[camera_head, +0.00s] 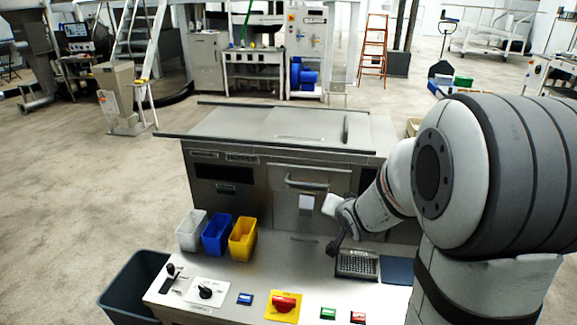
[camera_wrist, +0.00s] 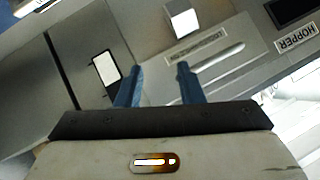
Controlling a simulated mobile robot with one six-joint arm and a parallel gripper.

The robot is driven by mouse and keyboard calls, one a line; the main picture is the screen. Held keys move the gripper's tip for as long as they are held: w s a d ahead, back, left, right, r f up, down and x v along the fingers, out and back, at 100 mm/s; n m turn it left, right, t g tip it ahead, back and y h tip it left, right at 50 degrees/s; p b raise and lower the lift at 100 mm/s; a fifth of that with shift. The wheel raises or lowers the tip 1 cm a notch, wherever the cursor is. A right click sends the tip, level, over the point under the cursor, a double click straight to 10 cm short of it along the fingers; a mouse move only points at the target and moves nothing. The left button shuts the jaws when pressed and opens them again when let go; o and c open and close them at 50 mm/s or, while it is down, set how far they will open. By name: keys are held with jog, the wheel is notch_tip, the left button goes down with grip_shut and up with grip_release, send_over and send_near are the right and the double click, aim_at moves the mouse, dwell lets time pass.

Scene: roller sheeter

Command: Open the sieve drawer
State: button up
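The sieve drawer appears to be the grey metal front (camera_head: 291,208) in the middle of the machine, with a horizontal bar handle (camera_head: 305,183) near its top. It looks closed. In the wrist view, the tilted metal front shows a small unreadable label (camera_wrist: 197,47) and a bright bar (camera_wrist: 222,62) that may be the handle. My gripper (camera_head: 333,247) is in front of the machine, below and right of the handle. In the wrist view my gripper (camera_wrist: 160,68) has two blue fingers apart with nothing between them. The distance to the bar cannot be told.
White, blue and yellow bins (camera_head: 242,239) stand left on the control console (camera_head: 210,270). A HOPPER label (camera_wrist: 297,40) shows at right in the wrist view.

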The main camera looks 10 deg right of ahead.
aim_at(305, 184)
jog(key=w+a+m+t+y+p, duration=0.1)
jog(key=w+a+t+y, duration=0.1)
jog(key=w+y, duration=0.1)
jog(key=w+a+m+t+y+p, duration=0.2)
jog(key=w+y, duration=0.1)
jog(key=w, duration=0.2)
jog(key=w+a+m+t+y+p, duration=0.2)
jog(key=w+y, duration=0.1)
jog(key=w, duration=0.1)
jog(key=shift+w+f, duration=0.2)
jog(key=shift+w, duration=0.05)
jog(key=shift+c, duration=0.4)
grip_shut()
